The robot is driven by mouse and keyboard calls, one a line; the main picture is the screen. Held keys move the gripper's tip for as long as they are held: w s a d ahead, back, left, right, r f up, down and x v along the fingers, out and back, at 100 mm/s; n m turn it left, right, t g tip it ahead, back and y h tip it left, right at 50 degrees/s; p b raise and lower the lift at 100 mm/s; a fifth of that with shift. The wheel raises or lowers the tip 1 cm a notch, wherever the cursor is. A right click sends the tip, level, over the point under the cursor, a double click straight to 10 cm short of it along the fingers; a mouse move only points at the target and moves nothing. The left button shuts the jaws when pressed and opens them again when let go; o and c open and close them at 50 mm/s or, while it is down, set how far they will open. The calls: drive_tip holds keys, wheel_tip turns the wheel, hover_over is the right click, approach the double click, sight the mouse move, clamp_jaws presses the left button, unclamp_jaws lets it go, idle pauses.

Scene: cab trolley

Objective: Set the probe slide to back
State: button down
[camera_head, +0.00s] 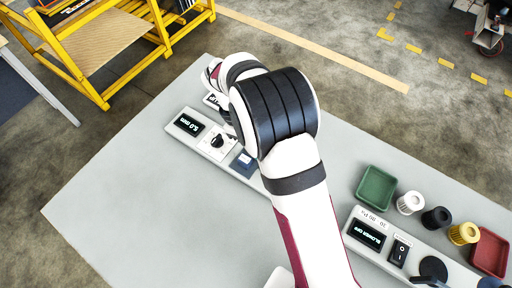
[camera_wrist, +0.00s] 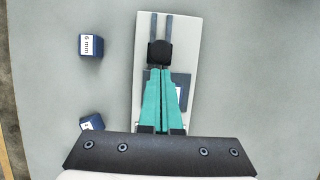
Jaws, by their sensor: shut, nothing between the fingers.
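In the wrist view a white panel (camera_wrist: 183,30) carries two dark parallel rails, with a black block-like knob (camera_wrist: 160,53) on them, which looks like the probe slide. Rail shows beyond the knob toward the top of the picture. My gripper (camera_wrist: 161,72) has teal fingers, closed together and empty, with the tips right at the knob's near edge. I cannot tell whether they touch it. The fingers cover part of a dark blue patch on the panel. In the head view my arm hides the slide and the fingers.
A dark blue block marked 6 mm (camera_wrist: 91,45) and a second block (camera_wrist: 92,122) lie left of the panel. In the head view, a display reading 5.0 mm (camera_head: 188,124) is beside my arm. A green tray (camera_head: 376,187), a red tray (camera_head: 490,252) and a blower panel (camera_head: 368,236) stand right.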

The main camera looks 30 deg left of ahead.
drive_tip(key=shift+d, duration=2.6)
drive_tip(key=shift+a, duration=0.45)
drive_tip(key=a, duration=0.3)
drive_tip(key=shift+a, duration=0.35)
drive_tip(key=v, duration=1)
drive_tip(key=shift+d, duration=0.2)
